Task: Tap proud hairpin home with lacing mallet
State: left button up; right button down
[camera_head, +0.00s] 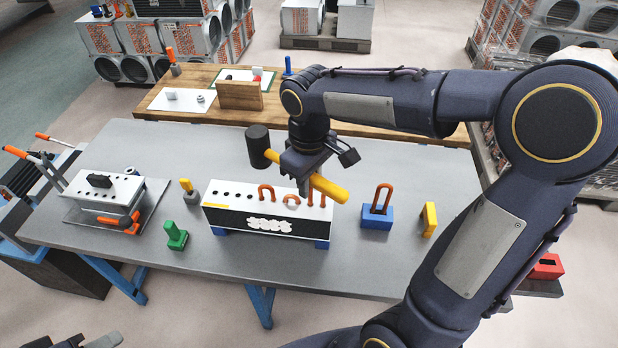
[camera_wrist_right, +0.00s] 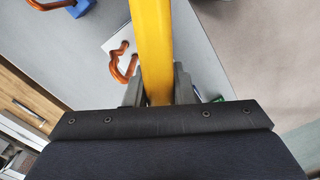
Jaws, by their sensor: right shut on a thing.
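My right gripper (camera_head: 303,184) is shut on the yellow handle (camera_head: 328,188) of the lacing mallet. The mallet's black head (camera_head: 258,146) points left, in the air above the back of the coil block. In the right wrist view the handle (camera_wrist_right: 152,50) runs up between the fingers. The coil block (camera_head: 227,195) has a white top with a row of dark holes at left. Copper hairpins (camera_head: 266,189) stand in its right half, partly hidden by the handle and gripper; I cannot tell which stands proud. Dark and grey parts at the bottom left edge may be my left gripper (camera_head: 88,342).
A blue block with a copper hairpin (camera_head: 382,196) and a yellow block (camera_head: 429,218) stand at right. A green piece (camera_head: 176,236), a small orange-topped tool (camera_head: 188,190) and a white-topped fixture (camera_head: 75,191) stand at left. The front strip of the grey table (camera_head: 200,258) is clear.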

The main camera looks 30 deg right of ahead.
jog(key=shift+f+b, duration=2.05)
jog(key=shift+f, duration=0.9)
notch_tip(320, 180, up, 6)
jog(key=p, duration=0.4)
jog(key=shift+f+p, duration=0.2)
jog(key=shift+p, duration=0.2)
jog(key=shift+f, duration=0.1)
notch_tip(320, 180, down, 7)
jog(key=r+p, duration=0.2)
jog(key=r, duration=0.1)
jog(key=r+p, duration=0.1)
jog(key=shift+s+r, duration=0.25)
jog(key=shift+r, duration=0.05)
